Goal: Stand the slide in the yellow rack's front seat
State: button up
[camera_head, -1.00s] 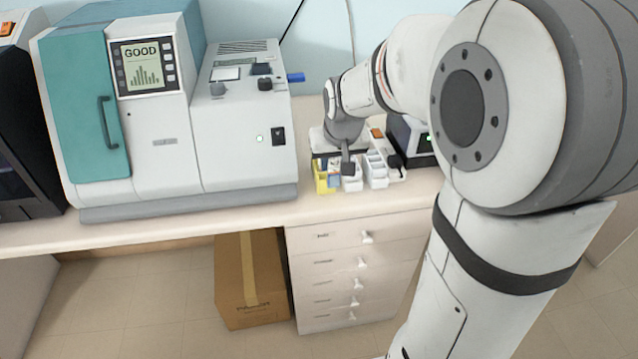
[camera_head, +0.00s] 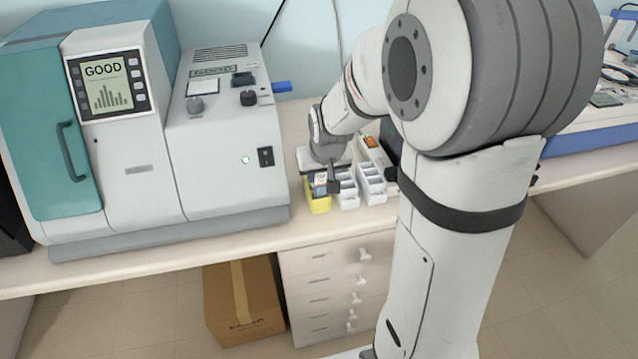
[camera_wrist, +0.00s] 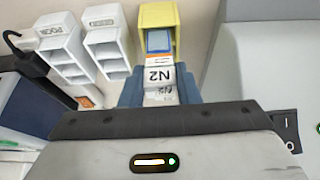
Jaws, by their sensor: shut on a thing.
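My gripper (camera_wrist: 159,78) is shut on the slide (camera_wrist: 159,76), gripping it at its white label marked N2, between blue-grey fingers. The yellow rack (camera_wrist: 159,14) lies straight beyond the slide in the wrist view. A bluish pane shows within the rack's outline; I cannot tell whether it is the slide's glass or the rack's inside, nor whether the slide touches the rack. In the head view my gripper (camera_head: 333,183) is beside the yellow rack (camera_head: 318,204), at its right. The slide is too small to make out clearly there.
Two white racks (camera_head: 347,198) (camera_head: 372,188) stand right of the yellow rack in the head view. The large white and teal machine (camera_head: 130,185) stands close on the left. The counter's front edge (camera_head: 300,238) is just before the racks.

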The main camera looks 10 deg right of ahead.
aim_at(320, 184)
jog(key=shift+s+f, duration=0.1)
jog(key=shift+f, duration=1.55)
jog(key=shift+f, duration=0.15)
jog(key=o, duration=1)
jog(key=v, duration=1.2)
jog(key=shift+g, duration=0.8)
jog(key=s, duration=1.1)
jog(key=s+r, duration=0.1)
jog(key=s, duration=0.4)
jog(key=shift+s, duration=0.35)
